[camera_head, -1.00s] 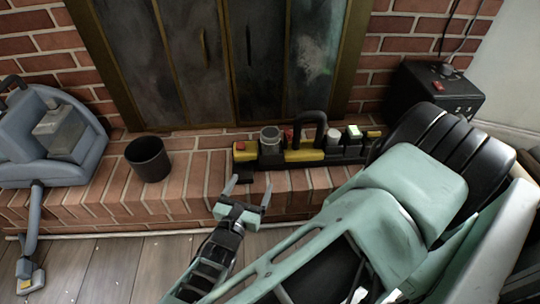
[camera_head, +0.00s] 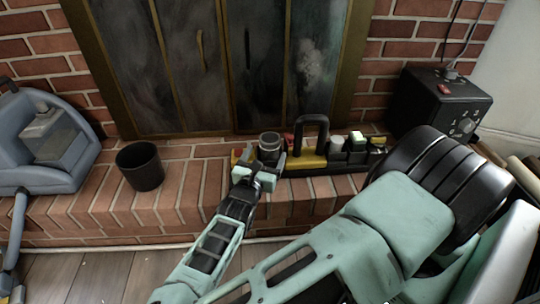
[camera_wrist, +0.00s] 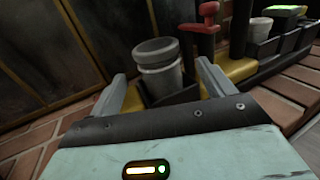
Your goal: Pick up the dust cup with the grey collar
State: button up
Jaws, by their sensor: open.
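The dust cup with the grey collar (camera_head: 270,143) stands upright at the left part of a black and yellow caddy (camera_head: 306,161) on the brick hearth. In the wrist view the cup (camera_wrist: 160,68) shows a wide grey collar and a paler grey body; its lower part sits down in the caddy. My gripper (camera_head: 262,166) is open at the caddy's front left. In the wrist view its two fingers (camera_wrist: 160,82) stand on either side of the cup, with a gap visible beside it. I cannot tell whether either finger touches it.
A red knob (camera_wrist: 208,12) on a post and a black handle (camera_head: 313,132) rise right of the cup. Other cups (camera_head: 337,142) fill the caddy's right side. A black bin (camera_head: 140,167), a blue-grey machine (camera_head: 45,145) and a black box (camera_head: 438,100) stand on the hearth.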

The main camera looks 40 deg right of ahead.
aim_at(267, 151)
jog(key=shift+b+x, duration=0.6)
jog(key=shift+x, duration=0.95)
jog(key=c, duration=1.1)
